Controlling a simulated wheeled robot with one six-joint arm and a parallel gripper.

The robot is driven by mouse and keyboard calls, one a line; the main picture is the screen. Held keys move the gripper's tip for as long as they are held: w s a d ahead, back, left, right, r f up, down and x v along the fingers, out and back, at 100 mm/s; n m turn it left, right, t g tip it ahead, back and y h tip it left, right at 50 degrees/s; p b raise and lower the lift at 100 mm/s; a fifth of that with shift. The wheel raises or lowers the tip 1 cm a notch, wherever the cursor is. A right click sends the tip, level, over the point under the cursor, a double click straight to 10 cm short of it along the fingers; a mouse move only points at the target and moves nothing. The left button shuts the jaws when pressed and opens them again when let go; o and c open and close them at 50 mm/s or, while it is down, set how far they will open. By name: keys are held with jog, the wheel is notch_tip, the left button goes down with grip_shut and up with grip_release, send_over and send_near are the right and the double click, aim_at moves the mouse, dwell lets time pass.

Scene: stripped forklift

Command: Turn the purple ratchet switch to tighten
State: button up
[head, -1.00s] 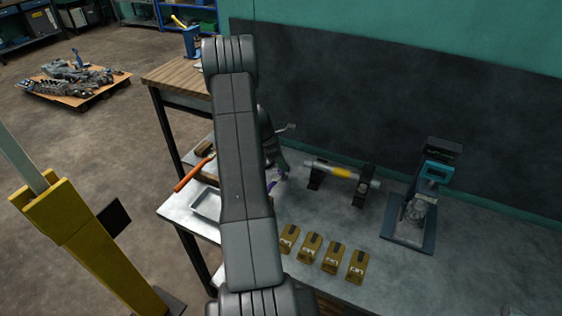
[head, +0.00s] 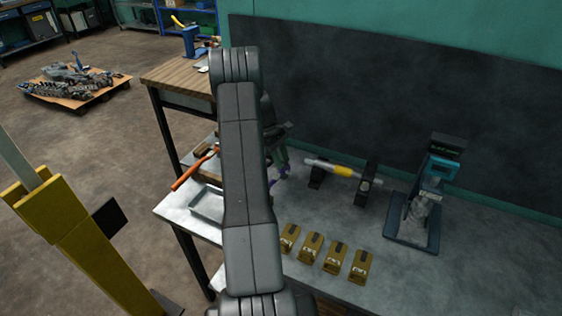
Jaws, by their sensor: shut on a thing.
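A small purple part, the ratchet switch (head: 273,183), shows just right of my arm on the grey bench top. Most of it and the tool it belongs to are hidden behind my arm. My gripper (head: 284,168) reaches down at this spot, partly hidden by my own arm. Its jaws are shut at the purple part; the exact contact and the switch's position are too small and covered to tell.
A bar with a yellow band (head: 340,171) rests on two dark supports to the right. A teal-topped device (head: 425,195) stands farther right. Several tan blocks (head: 310,246) line the front. A grey tray (head: 207,206) and an orange-handled tool (head: 192,173) lie left.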

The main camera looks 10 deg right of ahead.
jog(key=m, duration=0.2)
jog(key=m+y+b, duration=0.1)
jog(key=m+g, duration=0.1)
jog(key=m, duration=0.1)
jog(key=shift+w+d+m+y, duration=0.15)
jog(key=shift+d+m+y, duration=0.15)
jog(key=shift+y, duration=0.1)
jog(key=shift+d+m+y+b, duration=0.15)
jog(key=shift+m+y+b, duration=0.5)
jog(key=shift+m, duration=1.45)
jog(key=shift+y, duration=0.25)
jog(key=o, duration=1)
jog(key=shift+r, duration=0.1)
jog(key=v, duration=0.9)
jog(key=b+v, duration=0.1)
jog(key=v, duration=0.3)
jog(key=shift+w+r, duration=0.15)
jog(key=shift+w, duration=0.3)
